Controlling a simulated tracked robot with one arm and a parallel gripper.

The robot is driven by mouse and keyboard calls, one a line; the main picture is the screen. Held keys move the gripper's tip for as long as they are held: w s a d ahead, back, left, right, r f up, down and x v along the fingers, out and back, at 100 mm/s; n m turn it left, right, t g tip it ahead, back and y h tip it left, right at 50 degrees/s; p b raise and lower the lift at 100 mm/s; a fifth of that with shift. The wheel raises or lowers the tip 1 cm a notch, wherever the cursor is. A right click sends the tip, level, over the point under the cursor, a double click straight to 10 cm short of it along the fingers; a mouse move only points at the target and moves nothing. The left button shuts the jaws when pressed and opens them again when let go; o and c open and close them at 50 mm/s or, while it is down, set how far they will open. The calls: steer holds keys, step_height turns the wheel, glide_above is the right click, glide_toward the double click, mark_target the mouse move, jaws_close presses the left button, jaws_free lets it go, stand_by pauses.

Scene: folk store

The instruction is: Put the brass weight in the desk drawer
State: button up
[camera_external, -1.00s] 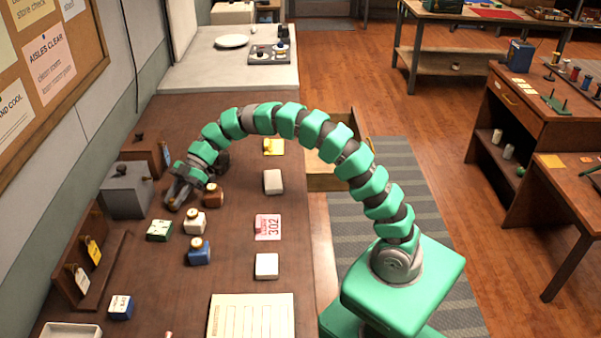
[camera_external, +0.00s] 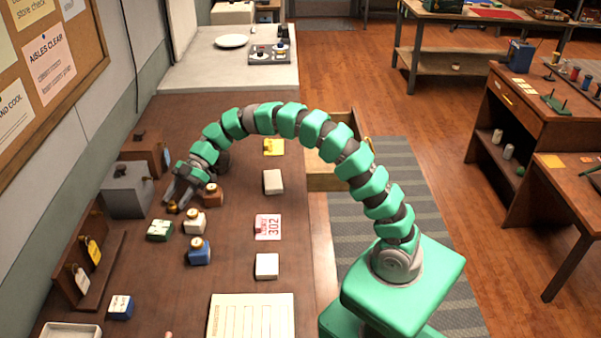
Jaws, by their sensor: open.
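A small brass-coloured thing (camera_external: 173,207), which looks like the brass weight, stands low on the desk at my gripper's fingertips and is partly hidden by them. My gripper (camera_external: 178,198) is open and points down at the left part of the desk, with its fingers around or just beside the brass thing; I cannot tell which. The desk drawer (camera_external: 330,180) is pulled out at the desk's right edge, behind my arm's arch. Its inside shows only in part.
Brown (camera_external: 213,194), cream (camera_external: 195,221) and blue (camera_external: 199,251) bottles stand close right of my gripper. A green-and-white box (camera_external: 160,230) is just in front, and a grey metal box (camera_external: 127,189) to the left. White blocks and a pink 302 card (camera_external: 267,227) line the right side.

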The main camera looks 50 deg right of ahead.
mark_target(170, 203)
steer(key=shift+w+d+r+p, duration=0.25)
steer(key=shift+d+r+p, duration=0.25)
steer(key=shift+d+r, duration=0.65)
step_height(170, 203, up, 6)
steer(key=shift+a+f+p, duration=0.1)
steer(key=shift+a+p, duration=0.05)
steer(key=shift+p, duration=0.5)
steer(key=s+d+r+m+t+h, duration=0.2)
steer(key=d+r+m+t+h, duration=0.2)
steer(key=d+r+m+t, duration=0.65)
steer(key=s+d+r+m+t+h, duration=0.1)
steer(key=d+r+m+t+h, duration=0.3)
steer(key=d+r, duration=1.25)
steer(key=s+d+r+m+t+h, duration=0.3)
steer(key=s+d+r, duration=0.5)
steer(key=d, duration=0.3)
steer(key=m+h, duration=0.1)
steer(key=m, duration=0.1)
steer(key=shift+s+d+r+m, duration=0.2)
steer(key=shift+s+d+m, duration=0.05)
steer(key=shift+d+m, duration=0.1)
steer(key=shift+o, duration=0.4)
steer(key=shift+a, duration=0.1)
